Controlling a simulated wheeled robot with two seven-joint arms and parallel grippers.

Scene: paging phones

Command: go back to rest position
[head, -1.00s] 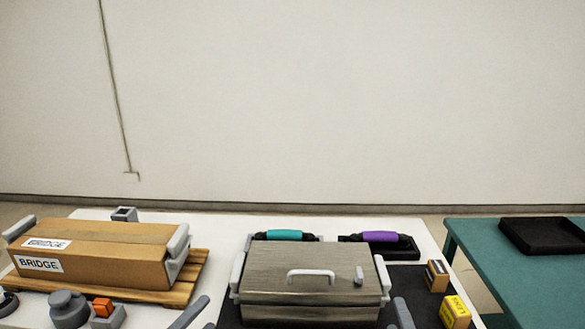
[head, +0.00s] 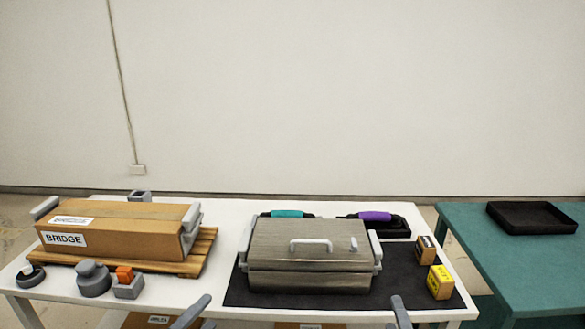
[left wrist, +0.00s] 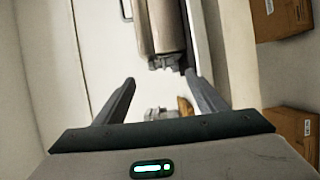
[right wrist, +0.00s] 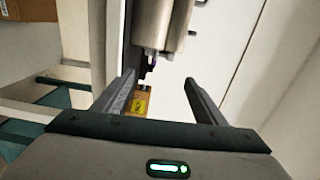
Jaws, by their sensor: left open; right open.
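One finger of my left gripper (head: 190,312) shows at the bottom edge of the head view, in front of the white table (head: 225,285). The left wrist view shows that gripper (left wrist: 159,77) open, with nothing between its fingers. One finger of my right gripper (head: 401,313) shows at the bottom edge, in front of the dark mat. The right wrist view shows that gripper (right wrist: 160,77) open and empty too. Both grippers are apart from the objects on the table. The rest of both arms is hidden below the head view.
A grey lidded case (head: 310,262) stands on a black mat (head: 395,280). A BRIDGE carton (head: 120,225) lies on a wooden pallet (head: 200,262). Teal (head: 288,213) and purple (head: 374,216) handsets are behind the case. A green table (head: 520,265) with a black tray (head: 531,217) is right.

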